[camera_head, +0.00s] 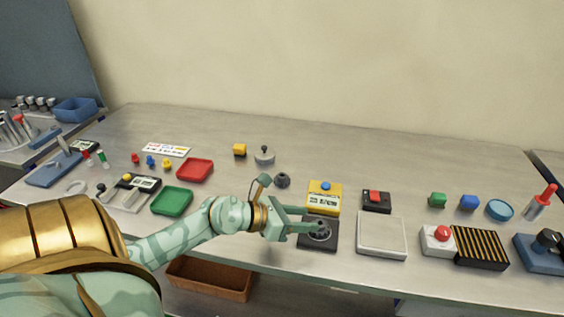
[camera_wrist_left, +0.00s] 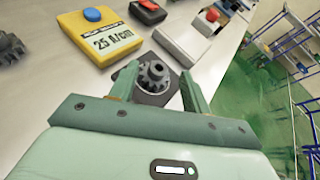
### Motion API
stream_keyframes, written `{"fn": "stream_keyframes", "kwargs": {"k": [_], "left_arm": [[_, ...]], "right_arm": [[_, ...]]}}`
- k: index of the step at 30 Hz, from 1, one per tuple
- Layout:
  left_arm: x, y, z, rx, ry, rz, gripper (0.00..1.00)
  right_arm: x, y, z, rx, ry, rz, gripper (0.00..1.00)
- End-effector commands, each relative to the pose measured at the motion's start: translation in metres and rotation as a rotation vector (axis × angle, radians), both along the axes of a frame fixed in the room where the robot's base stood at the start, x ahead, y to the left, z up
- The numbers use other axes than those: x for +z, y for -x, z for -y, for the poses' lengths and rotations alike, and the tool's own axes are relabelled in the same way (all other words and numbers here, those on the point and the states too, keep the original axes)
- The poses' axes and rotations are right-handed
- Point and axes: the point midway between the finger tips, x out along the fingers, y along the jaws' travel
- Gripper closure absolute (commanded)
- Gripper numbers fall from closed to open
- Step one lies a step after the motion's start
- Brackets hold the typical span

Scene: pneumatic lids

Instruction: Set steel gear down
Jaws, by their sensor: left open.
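The steel gear (camera_head: 320,233) rests on a dark square plate (camera_head: 318,246) near the front edge of the table. My left gripper (camera_head: 311,219) is open, its two fingers on either side of the gear. In the left wrist view the gear (camera_wrist_left: 154,76) stands between the open fingers (camera_wrist_left: 158,85), with the dark plate under it. I cannot tell if either finger touches it. My right gripper is in neither view.
A yellow box with a blue button (camera_head: 325,196) is just behind the plate. A pale flat tray (camera_head: 381,237) lies to the right. Another dark gear (camera_head: 282,181) lies further back left.

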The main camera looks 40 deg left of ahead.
Motion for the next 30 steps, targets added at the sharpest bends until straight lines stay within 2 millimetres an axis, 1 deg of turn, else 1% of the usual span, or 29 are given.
{"fn": "stream_keyframes", "kwargs": {"k": [1, 6, 9, 12, 17, 30], "left_arm": [[0.006, 0.011, -0.005, -0.002, -0.004, -0.002, 0.52], [0.019, 0.042, -0.022, -0.001, -0.002, -0.004, 0.52], [0.025, 0.055, -0.029, 0.0, -0.001, -0.002, 0.52], [0.029, 0.062, -0.033, -0.001, 0.0, -0.001, 0.52], [0.031, 0.066, -0.036, -0.001, 0.0, 0.0, 0.52], [0.031, 0.065, -0.036, 0.0, 0.0, 0.001, 0.52]], "right_arm": [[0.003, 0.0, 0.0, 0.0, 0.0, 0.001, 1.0], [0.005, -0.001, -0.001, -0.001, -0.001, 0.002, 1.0], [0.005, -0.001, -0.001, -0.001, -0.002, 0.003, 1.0], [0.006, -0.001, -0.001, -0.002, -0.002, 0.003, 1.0], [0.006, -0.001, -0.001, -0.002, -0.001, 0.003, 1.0], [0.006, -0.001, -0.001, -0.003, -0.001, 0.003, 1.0]]}}
